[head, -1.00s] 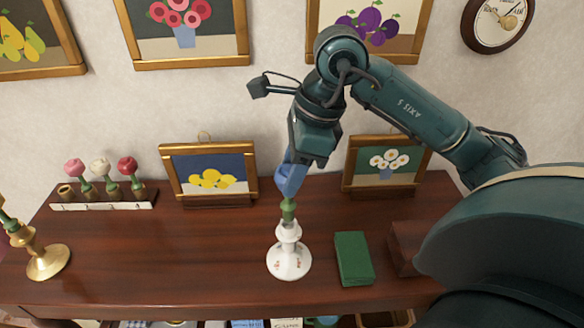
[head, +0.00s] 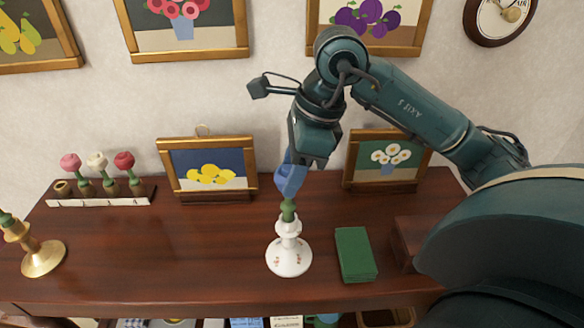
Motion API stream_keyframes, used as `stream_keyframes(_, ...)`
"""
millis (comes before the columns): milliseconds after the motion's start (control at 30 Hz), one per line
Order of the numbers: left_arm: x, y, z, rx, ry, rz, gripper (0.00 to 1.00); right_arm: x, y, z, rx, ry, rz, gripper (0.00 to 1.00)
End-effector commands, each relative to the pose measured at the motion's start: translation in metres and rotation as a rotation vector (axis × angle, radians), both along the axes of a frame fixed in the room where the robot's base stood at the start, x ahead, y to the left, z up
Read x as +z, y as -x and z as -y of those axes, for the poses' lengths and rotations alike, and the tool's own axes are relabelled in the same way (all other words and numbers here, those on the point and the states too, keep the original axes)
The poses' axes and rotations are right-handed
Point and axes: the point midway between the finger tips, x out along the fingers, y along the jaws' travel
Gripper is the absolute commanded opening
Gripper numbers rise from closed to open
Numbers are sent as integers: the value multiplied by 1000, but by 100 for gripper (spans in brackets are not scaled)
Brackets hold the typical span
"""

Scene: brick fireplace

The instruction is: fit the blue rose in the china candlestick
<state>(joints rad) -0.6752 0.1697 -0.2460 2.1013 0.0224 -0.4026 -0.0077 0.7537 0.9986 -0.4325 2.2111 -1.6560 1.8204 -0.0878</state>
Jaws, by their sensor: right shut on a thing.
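The china candlestick (head: 289,257), white with small floral marks, stands upright on the dark wooden mantel. The blue rose (head: 290,180) is held directly above it by my right gripper (head: 293,163), which is shut on it and points down. The rose's green stem (head: 288,208) reaches down to the candlestick's top. Its lower end meets the cup rim or sits just inside it; I cannot tell how deep. The rose leans slightly. My left gripper is not in view.
A green book (head: 354,254) lies right of the candlestick. A brass candlestick (head: 42,258) stands at the far left. A rack (head: 98,201) holds pink, white and red roses. A lemon picture (head: 209,172) and a daisy picture (head: 387,162) stand behind. The mantel (head: 170,250) is clear left of the china candlestick.

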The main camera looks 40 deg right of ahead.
Motion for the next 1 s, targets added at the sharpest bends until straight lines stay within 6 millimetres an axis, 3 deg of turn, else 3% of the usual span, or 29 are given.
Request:
stream_keyframes(667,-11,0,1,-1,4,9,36,-18,0,0,0,0,0,25)
stream_keyframes(700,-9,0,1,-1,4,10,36,-17,0,0,0,0,0,45)
stream_keyframes(1000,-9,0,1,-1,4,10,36,-17,0,0,0,0,0,67)
